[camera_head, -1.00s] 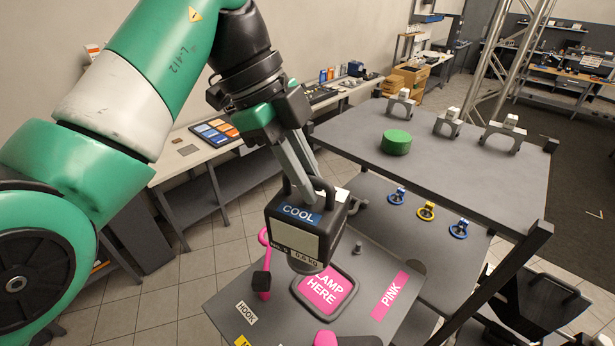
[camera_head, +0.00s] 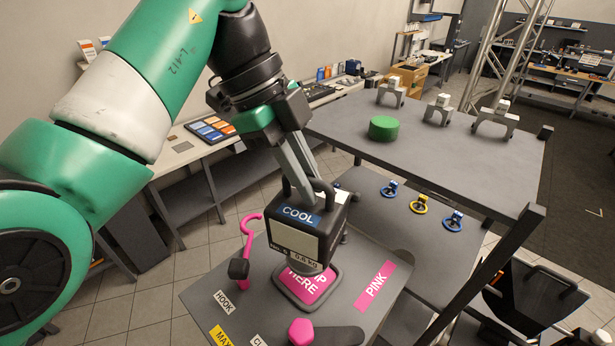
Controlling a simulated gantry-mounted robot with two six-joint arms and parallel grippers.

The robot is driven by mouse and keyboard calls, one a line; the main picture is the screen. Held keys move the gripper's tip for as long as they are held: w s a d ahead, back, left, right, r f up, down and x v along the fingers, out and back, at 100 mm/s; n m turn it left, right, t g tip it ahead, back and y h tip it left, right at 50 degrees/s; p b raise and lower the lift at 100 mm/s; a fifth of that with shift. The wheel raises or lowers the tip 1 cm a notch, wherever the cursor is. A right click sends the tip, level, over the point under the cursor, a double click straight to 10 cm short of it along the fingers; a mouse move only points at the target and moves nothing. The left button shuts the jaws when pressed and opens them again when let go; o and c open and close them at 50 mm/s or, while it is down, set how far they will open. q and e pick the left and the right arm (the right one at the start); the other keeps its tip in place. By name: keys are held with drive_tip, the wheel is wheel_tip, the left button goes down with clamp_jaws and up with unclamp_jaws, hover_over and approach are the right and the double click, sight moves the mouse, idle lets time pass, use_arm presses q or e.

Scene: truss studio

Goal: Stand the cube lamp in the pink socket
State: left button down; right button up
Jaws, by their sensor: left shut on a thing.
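The cube lamp (camera_head: 297,243) is a dark box with a pale front panel, a blue COOL label and a dark handle on top. My left gripper (camera_head: 303,188) is shut on its handle, and the lamp hangs about upright. The pink socket (camera_head: 308,291) is a dark-rimmed square with a pink LAMP HERE label on the grey board (camera_head: 340,306). The lamp's round base is over the socket's back part and hides some of the label. I cannot tell whether the base touches it. My right gripper is not in view.
A pink hook (camera_head: 247,240) with a dark block stands left of the socket. A pink knob (camera_head: 301,331) with a dark arm is in front. A PINK label (camera_head: 375,286) lies to the right. The grey table (camera_head: 440,165) behind holds a green cylinder (camera_head: 384,128) and several brackets.

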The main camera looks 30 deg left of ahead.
sight(299, 202)
use_arm(q)
drive_tip(key=shift+f+b, duration=2.6)
drive_tip(key=shift+f, duration=0.3)
drive_tip(key=shift+s, duration=0.15)
drive_tip(key=shift+f+b, duration=0.1)
drive_tip(key=shift+b, duration=0.35)
drive_tip(key=c, duration=0.8)
unclamp_jaws()
drive_tip(key=shift+f, duration=0.1)
